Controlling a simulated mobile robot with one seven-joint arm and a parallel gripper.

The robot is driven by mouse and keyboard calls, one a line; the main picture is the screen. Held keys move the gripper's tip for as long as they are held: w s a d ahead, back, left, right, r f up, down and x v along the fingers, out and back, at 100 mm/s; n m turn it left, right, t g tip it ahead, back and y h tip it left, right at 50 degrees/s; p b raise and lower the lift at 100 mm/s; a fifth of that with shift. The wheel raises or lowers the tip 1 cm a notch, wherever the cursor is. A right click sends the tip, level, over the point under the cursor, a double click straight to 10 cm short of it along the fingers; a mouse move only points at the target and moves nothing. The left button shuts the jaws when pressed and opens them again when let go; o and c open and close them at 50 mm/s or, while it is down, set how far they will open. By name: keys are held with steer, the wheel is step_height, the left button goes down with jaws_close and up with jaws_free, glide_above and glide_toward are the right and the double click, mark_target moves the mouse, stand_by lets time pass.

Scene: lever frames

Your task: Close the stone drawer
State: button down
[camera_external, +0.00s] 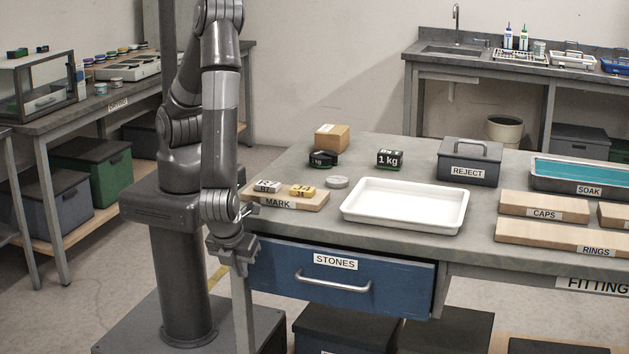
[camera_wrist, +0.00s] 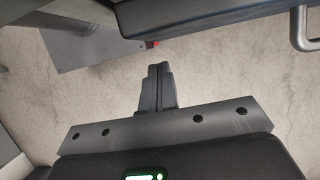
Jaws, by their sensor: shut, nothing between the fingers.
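The stone drawer (camera_external: 390,285) has a blue front labelled STONES and a silver bar handle (camera_external: 333,283), under the near edge of the grey table. Its front looks close to the table edge; I cannot tell exactly how far out it stands. My gripper (camera_external: 240,268) hangs at the left end of the drawer front, pointing down, apart from the handle. In the wrist view my gripper (camera_wrist: 158,68) has its fingers together, with nothing between them, above bare floor. A grey bar, probably the handle (camera_wrist: 299,30), shows at the top right there. Contact with the drawer is unclear.
On the table (camera_external: 455,255) are a white tray (camera_external: 405,225), a MARK board (camera_external: 310,207) with small blocks, a 1 kg weight (camera_external: 390,158) and a REJECT box (camera_external: 469,160). Dark bins (camera_external: 345,330) stand below the drawer. The floor left of the table is partly clear.

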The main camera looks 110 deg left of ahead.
steer(key=d+v, duration=0.1)
steer(key=v, duration=0.8)
steer(key=shift+d, duration=0.4)
steer(key=c, duration=2.2)
jaws_free()
steer(key=shift+d+r, duration=0.1)
steer(key=shift+r, duration=0.1)
steer(key=c, duration=2)
jaws_free()
steer(key=shift+r, duration=0.15)
steer(key=shift+o, duration=0.8)
steer(key=shift+w+f, duration=0.2)
steer(key=shift+w, duration=0.05)
steer(key=o, duration=0.3)
steer(key=w+f+n+t+y, duration=0.1)
steer(key=w, duration=0.1)
steer(key=w+a+f+n+t+y, duration=0.1)
steer(key=w+f+n, duration=0.1)
steer(key=w+f+n+t+y, duration=0.1)
steer(key=w+f+n+y, duration=0.1)
steer(key=shift+w+a, duration=0.25)
steer(key=shift+o, duration=0.2)
steer(key=n+t+y, duration=0.3)
steer(key=n+t, duration=0.3)
steer(key=t, duration=0.3)
glide_toward(335, 286)
steer(key=x, duration=1.1)
